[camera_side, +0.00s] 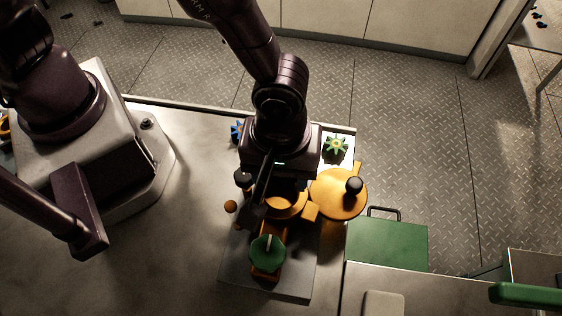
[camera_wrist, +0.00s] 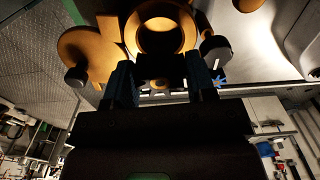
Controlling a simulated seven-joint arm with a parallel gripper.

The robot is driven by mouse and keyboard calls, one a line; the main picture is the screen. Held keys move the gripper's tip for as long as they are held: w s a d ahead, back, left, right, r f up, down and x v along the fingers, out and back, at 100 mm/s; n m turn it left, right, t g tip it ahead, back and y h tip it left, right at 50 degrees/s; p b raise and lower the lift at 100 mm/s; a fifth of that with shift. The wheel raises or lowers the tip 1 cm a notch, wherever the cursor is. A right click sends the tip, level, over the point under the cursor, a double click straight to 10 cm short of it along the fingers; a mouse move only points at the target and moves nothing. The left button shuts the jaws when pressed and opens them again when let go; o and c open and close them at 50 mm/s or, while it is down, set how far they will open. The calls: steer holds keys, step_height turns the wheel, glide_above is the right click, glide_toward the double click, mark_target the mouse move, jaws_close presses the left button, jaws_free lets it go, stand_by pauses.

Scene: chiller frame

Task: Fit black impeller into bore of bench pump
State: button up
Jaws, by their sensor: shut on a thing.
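My gripper (camera_wrist: 162,78) points at the bench pump, its two fingers apart and closed on a dark piece (camera_wrist: 160,67), which looks like the black impeller. The piece is mostly in shadow and its vanes cannot be made out. The orange pump (camera_side: 285,204) stands on a grey plate, partly covered by my wrist in the side view. In the wrist view its round bore (camera_wrist: 161,36) opens just beyond the fingertips, with the dark piece overlapping the near rim. Whether the piece touches the rim cannot be told. In the side view, my wrist hides the fingertips and the held piece.
An orange round cover (camera_side: 330,197) with a black knob (camera_side: 354,185) sits right of the bore. A green impeller (camera_side: 335,145) and a blue one (camera_side: 237,131) lie behind. A green round part (camera_side: 267,252) is in front. A green case (camera_side: 388,244) stands right.

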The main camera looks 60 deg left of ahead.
steer(key=shift+f, duration=1.9)
steer(key=o, duration=1)
steer(key=shift+s+r, duration=0.15)
steer(key=shift+r, duration=3.35)
